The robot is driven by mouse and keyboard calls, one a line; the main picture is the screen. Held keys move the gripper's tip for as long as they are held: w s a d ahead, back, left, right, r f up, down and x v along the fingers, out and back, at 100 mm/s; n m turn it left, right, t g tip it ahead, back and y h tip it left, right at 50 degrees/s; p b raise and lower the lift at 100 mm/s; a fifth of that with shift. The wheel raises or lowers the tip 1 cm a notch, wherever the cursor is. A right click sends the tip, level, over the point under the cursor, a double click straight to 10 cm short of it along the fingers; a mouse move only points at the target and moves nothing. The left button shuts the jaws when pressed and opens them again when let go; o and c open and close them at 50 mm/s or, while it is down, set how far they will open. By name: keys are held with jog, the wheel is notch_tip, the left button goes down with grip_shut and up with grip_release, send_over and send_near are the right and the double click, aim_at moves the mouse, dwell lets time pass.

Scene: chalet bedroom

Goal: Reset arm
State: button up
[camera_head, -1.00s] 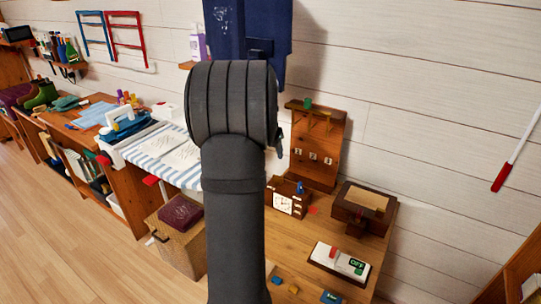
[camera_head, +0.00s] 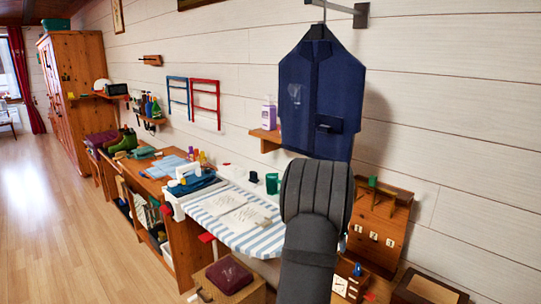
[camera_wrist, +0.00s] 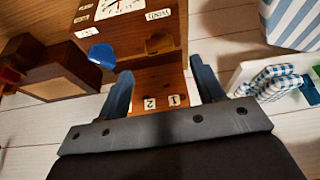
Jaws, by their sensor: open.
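My gripper (camera_wrist: 162,92) shows in the wrist view with its two blue-grey fingers apart and nothing between them. Behind the gap is a wooden board with number tags (camera_wrist: 160,101). A wooden clock box (camera_wrist: 125,35) with a white dial is just above the fingers in that view. In the head view my dark arm rises at lower centre right, hiding part of the ironing board and the desk. My gripper's fingers are hidden there behind the arm.
A striped ironing board (camera_head: 250,238) is left of my arm. A blue vest (camera_head: 318,95) hangs on the wall above it. A wooden hook rack (camera_head: 380,235) and clock (camera_head: 347,283) stand to the right. Floor at left is clear.

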jog(key=x, duration=0.7)
jog(key=shift+f, duration=0.1)
